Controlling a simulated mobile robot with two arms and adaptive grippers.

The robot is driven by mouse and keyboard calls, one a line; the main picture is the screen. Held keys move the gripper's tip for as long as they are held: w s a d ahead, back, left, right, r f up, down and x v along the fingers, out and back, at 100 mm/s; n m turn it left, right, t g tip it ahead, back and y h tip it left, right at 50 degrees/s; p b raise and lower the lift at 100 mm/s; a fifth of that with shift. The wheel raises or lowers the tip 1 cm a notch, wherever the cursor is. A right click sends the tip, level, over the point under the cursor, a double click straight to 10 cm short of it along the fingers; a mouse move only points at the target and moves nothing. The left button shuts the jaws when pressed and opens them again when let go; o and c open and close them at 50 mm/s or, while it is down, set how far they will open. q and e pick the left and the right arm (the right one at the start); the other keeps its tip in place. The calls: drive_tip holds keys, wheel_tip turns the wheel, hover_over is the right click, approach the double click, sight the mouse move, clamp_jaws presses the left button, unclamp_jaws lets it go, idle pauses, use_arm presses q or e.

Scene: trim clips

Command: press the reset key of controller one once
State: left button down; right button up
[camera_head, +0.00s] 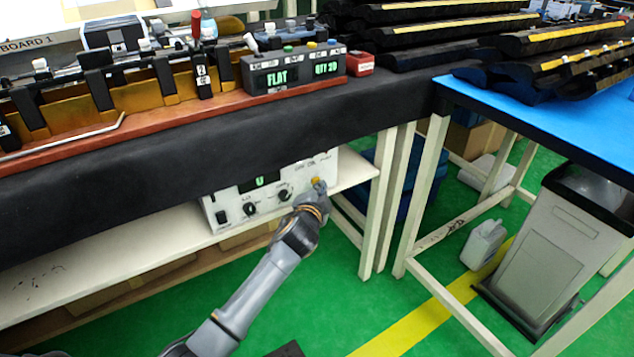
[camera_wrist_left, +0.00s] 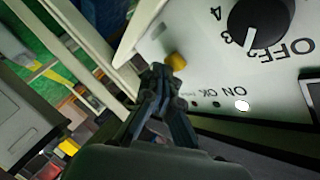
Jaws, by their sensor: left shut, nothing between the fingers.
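A white controller box (camera_head: 232,204) with a green-lit display (camera_head: 259,181), dark knobs and a dark rocker switch stands on the shelf under the bench. A yellow key (camera_head: 315,180) sits on its right part. My left gripper (camera_head: 320,186) is shut and empty, close in front of that key. In the left wrist view the panel appears turned over, and the yellow key (camera_wrist_left: 177,61) is just beside the shut fingertips (camera_wrist_left: 160,70). I cannot tell whether they touch it. The key's label and the box's number are not readable. My right gripper is not in view.
The bench's dark front edge (camera_head: 200,145) overhangs the box. A white shelf (camera_head: 120,265) runs below, with white legs (camera_head: 376,200) to the right. A grey bin (camera_head: 550,245) and a white canister (camera_head: 484,243) stand on the green floor.

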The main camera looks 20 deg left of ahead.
use_arm(q)
drive_tip(key=shift+s+d, duration=0.35)
drive_tip(key=shift+d, duration=0.1)
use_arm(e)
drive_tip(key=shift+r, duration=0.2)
use_arm(q)
drive_tip(key=s+d, duration=0.1)
drive_tip(key=d, duration=0.1)
drive_tip(key=s+d+p, duration=0.1)
drive_tip(key=s+d, duration=0.1)
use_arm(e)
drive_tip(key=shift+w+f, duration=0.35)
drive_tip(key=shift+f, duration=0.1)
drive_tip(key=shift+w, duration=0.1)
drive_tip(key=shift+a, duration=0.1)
